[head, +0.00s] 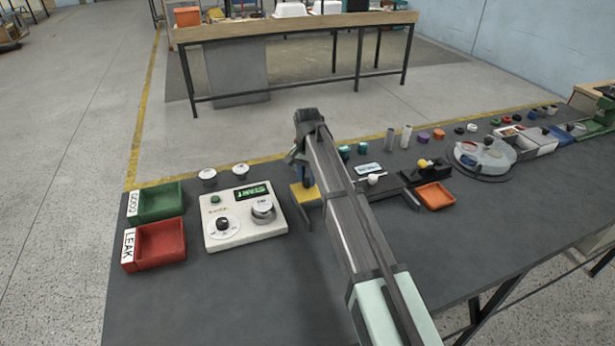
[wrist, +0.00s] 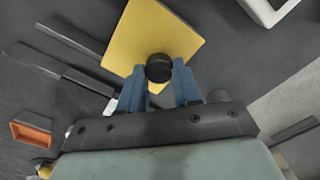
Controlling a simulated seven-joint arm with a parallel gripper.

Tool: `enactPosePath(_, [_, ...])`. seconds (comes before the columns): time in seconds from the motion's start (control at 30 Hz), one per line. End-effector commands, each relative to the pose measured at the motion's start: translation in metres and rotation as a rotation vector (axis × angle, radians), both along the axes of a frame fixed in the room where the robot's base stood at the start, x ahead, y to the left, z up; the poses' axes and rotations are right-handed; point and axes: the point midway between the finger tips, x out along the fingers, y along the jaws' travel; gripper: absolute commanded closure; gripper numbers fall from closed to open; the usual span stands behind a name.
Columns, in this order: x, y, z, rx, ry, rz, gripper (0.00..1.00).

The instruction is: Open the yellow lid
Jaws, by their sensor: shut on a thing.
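The yellow lid (wrist: 160,32) is a flat square plate with a round black knob (wrist: 159,68) near its lower edge in the wrist view. In the head view the yellow lid (head: 304,194) shows in part beneath the end of my arm, right of the white tester box. My gripper (wrist: 158,76) has its blue fingers on both sides of the knob and is shut on it. In the head view my gripper (head: 307,177) is mostly hidden by my arm. What lies under the lid is hidden, and I cannot tell whether the lid is raised.
The white tester box (head: 222,228) with a dial stands close on the left. Green (head: 160,212) and red (head: 168,252) bins stand farther left. The front of the dark table is clear.

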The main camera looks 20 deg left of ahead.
Motion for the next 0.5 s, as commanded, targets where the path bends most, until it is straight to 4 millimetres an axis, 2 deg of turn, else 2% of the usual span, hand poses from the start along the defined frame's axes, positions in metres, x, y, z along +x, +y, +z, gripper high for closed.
enactPosePath(0.23, [-0.011, -0.010, 0.000, -0.001, 0.000, 0.000, 1.00])
enactPosePath(0.5, [-0.050, -0.050, -0.001, -0.002, 0.000, -0.001, 1.00])
